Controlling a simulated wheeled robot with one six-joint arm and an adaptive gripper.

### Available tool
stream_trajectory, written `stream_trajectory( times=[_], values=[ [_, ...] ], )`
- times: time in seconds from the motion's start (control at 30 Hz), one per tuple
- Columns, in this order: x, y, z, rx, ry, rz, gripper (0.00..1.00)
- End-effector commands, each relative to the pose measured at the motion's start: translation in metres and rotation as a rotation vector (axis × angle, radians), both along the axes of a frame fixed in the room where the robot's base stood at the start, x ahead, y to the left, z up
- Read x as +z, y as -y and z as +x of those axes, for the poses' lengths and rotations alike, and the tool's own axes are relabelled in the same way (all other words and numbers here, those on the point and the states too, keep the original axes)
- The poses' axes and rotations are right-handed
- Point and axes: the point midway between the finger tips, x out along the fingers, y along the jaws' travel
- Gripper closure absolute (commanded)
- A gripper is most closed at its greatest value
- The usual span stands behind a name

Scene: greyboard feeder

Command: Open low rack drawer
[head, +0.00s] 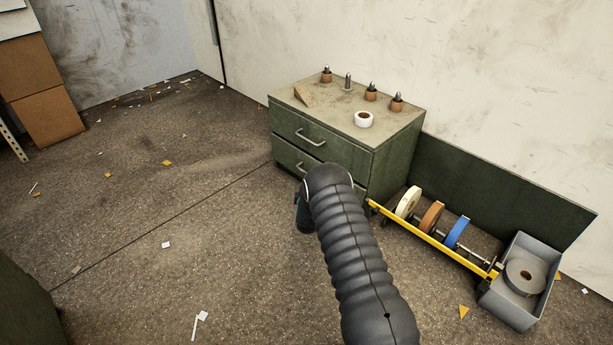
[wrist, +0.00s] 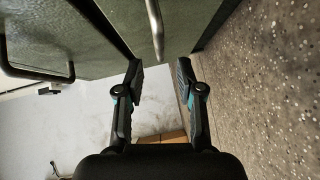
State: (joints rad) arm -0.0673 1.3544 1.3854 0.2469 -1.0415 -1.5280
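A green drawer cabinet (head: 394,160) with two drawers stands against the wall. The upper drawer (head: 345,152) looks shut, its metal handle (head: 310,138) in plain view. The lower drawer (head: 287,156) is partly hidden by my arm and looks shut; its handle (head: 301,168) shows just left of the arm. In the wrist view the lower handle (wrist: 155,25) lies ahead, between the lines of my fingers, and the upper handle (wrist: 38,72) is at left. My gripper (wrist: 160,72) is open and empty, its fingertips short of the lower handle. The head view mostly hides it behind my arm.
Several small fittings and a white tape roll (head: 364,119) sit on the cabinet top. Right of it is a yellow rail (head: 432,240) with several rolls, and a grey bin (head: 511,305) holding a grey roll. Floor left of the cabinet is open, with scraps.

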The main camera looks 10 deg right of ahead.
Motion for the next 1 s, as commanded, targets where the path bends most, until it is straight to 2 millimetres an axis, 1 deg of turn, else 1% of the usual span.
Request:
stream_trajectory(
  times=[0.03, 0.2, 0.43, 0.6, 0.93, 0.97, 1.0],
  values=[
    [-0.003, 0.002, 0.008, -0.001, 0.002, 0.001, 0.63],
    [-0.006, 0.006, 0.033, 0.000, 0.002, 0.000, 0.63],
    [-0.009, 0.009, 0.058, 0.000, 0.001, 0.001, 0.63],
    [-0.010, 0.010, 0.067, 0.000, 0.000, 0.000, 0.63],
    [-0.009, 0.010, 0.069, 0.000, -0.001, 0.000, 0.63],
    [-0.010, 0.010, 0.069, 0.000, -0.001, 0.000, 0.65],
    [-0.010, 0.010, 0.069, 0.000, -0.001, 0.000, 0.75]
  ],
)
